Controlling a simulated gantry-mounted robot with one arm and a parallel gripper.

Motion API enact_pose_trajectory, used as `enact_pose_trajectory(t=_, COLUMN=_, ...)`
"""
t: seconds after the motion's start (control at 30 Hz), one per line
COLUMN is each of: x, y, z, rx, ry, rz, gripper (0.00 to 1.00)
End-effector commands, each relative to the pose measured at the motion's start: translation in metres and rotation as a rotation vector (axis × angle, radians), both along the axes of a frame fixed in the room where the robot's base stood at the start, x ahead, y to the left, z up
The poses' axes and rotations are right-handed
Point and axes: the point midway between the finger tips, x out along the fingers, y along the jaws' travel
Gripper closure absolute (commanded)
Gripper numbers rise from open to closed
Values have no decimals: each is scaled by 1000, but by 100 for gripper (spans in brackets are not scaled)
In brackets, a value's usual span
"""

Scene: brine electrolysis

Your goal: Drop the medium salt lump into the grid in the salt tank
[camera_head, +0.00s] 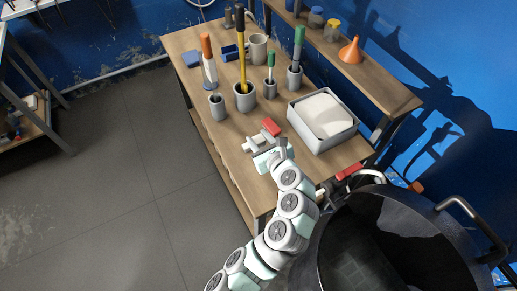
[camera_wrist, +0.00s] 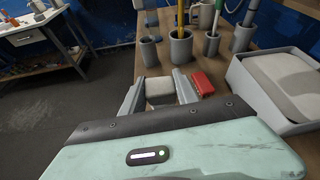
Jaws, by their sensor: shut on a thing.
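My gripper (camera_wrist: 159,82) is over the wooden bench, shut on a pale grey-white salt lump (camera_wrist: 160,92) that sits between its two fingers. In the head view my gripper (camera_head: 257,142) is near the bench's front part, where the lump is small and hard to make out. The salt tank (camera_head: 335,240) is the large dark round vessel at the lower right of the head view, apart from my gripper. A dim grid (camera_head: 362,268) shows faintly inside it. I cannot tell whether the lump touches the bench.
A red block (camera_head: 270,127) lies close beside my gripper. A grey tray (camera_head: 318,150) with a large white slab stands to its right. Several grey cups with tools, among them a tall yellow-handled one (camera_head: 243,97), stand behind. A metal handle (camera_head: 462,207) rises at the tank's rim.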

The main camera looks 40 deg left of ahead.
Motion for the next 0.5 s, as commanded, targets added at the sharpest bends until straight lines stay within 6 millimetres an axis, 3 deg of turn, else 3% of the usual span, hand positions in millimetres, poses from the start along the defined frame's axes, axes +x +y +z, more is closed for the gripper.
enact_pose_trajectory(t=0.03, x=0, y=0, z=12, rx=2, ry=-3, rz=-1, gripper=100)
enact_pose_trajectory(t=0.2, x=0, y=1, z=30, rx=2, ry=-1, rz=1, gripper=100)
enact_pose_trajectory(t=0.5, x=0, y=0, z=34, rx=-1, ry=1, rz=2, gripper=100)
